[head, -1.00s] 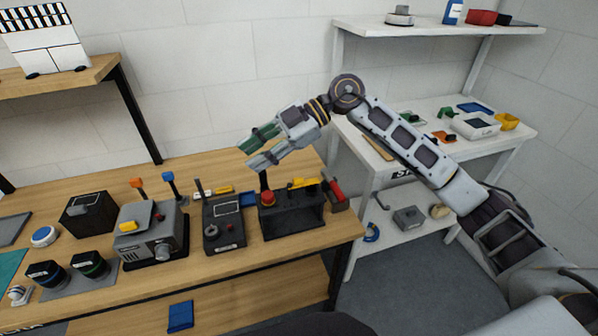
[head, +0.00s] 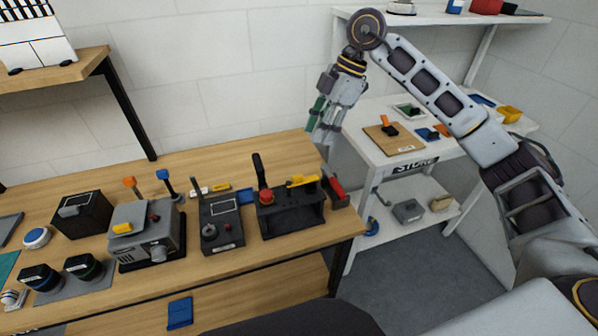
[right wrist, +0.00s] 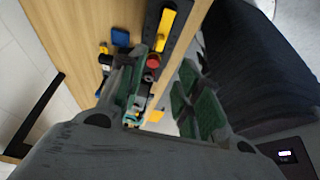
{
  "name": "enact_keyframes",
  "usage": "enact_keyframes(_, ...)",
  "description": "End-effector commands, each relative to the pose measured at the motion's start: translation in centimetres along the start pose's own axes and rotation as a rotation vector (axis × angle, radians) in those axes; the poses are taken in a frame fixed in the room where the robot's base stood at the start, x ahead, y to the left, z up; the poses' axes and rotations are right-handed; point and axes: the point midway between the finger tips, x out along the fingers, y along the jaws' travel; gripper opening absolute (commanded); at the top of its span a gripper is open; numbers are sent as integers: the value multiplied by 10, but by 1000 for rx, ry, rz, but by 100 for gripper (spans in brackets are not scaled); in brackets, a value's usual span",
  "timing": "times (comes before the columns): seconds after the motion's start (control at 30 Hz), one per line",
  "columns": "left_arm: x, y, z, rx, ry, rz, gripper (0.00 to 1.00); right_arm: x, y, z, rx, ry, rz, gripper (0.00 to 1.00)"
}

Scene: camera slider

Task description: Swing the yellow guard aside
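A yellow bar (head: 302,181), the likely guard, lies across the top of a black box (head: 290,215) at the right end of the wooden bench. It is right of a red round button (head: 266,196) and does not cover it. In the right wrist view the yellow bar (right wrist: 166,27) and red button (right wrist: 153,61) show near the top. A smaller yellow piece (head: 122,228) sits on the grey machine. My right gripper (head: 322,138) hangs fingers down, behind and right of the black box, apart from it. Its fingers are spread and empty. My left gripper is out of view.
A black lever (head: 259,170) stands up beside the red button. A red handle (head: 337,188) is at the box's right end. A grey joystick box (head: 222,234) stands to the left. A white shelf unit (head: 372,150) stands right of the bench.

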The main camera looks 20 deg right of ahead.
Motion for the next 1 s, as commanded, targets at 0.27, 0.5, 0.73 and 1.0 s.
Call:
enact_keyframes(0.27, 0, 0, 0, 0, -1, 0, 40, 4, 0, 0, -2, 2, -1, 34)
enact_keyframes(0.5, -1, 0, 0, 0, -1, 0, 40, 21, 0, 0, -2, 2, -1, 34)
enact_keyframes(0.73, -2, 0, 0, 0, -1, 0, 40, 51, -1, -1, -3, 2, -4, 34)
enact_keyframes(1.0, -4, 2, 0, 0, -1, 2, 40, 86, 0, -1, -3, 3, -2, 34)
